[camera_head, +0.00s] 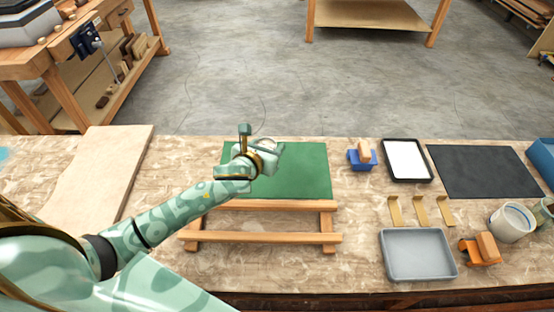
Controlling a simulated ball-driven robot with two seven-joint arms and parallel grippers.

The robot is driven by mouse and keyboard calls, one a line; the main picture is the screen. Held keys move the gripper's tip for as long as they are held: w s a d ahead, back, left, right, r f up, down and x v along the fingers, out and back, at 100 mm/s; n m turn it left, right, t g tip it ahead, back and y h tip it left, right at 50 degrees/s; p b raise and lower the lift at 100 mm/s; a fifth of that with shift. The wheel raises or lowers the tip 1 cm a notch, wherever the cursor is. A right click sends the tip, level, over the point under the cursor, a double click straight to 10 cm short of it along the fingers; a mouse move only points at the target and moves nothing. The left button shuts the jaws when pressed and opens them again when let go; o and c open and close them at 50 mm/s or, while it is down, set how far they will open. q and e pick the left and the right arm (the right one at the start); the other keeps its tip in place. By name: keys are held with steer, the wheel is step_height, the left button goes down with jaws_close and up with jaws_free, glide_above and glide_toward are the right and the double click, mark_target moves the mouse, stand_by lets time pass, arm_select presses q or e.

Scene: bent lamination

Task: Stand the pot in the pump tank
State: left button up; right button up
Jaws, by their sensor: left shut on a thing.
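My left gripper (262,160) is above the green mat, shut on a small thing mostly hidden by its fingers. A pale rounded edge shows at the fingers; I cannot tell whether this is the pot. Nothing in view is plainly marked as the pump tank; a shallow grey tray (386,270) lies left of the round vessel.
The green mat (310,180) lies behind a wooden frame (265,237). To the right are a blue block with a wooden top (362,157), a black-rimmed white tray (388,146), a dark mat (485,172), several tan brackets (420,211) and an orange holder (480,250). A pale board (100,175) lies left.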

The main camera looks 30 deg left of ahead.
arm_select(q)
steer(key=w+f+b, duration=0.1)
steer(key=w+f, duration=0.1)
steer(key=w+f+b, duration=0.1)
steer(key=w+f, duration=0.1)
steer(key=f, duration=0.1)
steer(key=shift+f+b, duration=0.15)
steer(key=shift+b, duration=0.15)
steer(key=f, duration=0.1)
steer(key=f+b, duration=0.2)
steer(key=f, duration=0.1)
steer(key=shift+w, duration=0.3)
steer(key=shift+r, duration=0.2)
steer(key=shift+f, duration=0.1)
steer(key=o, duration=1)
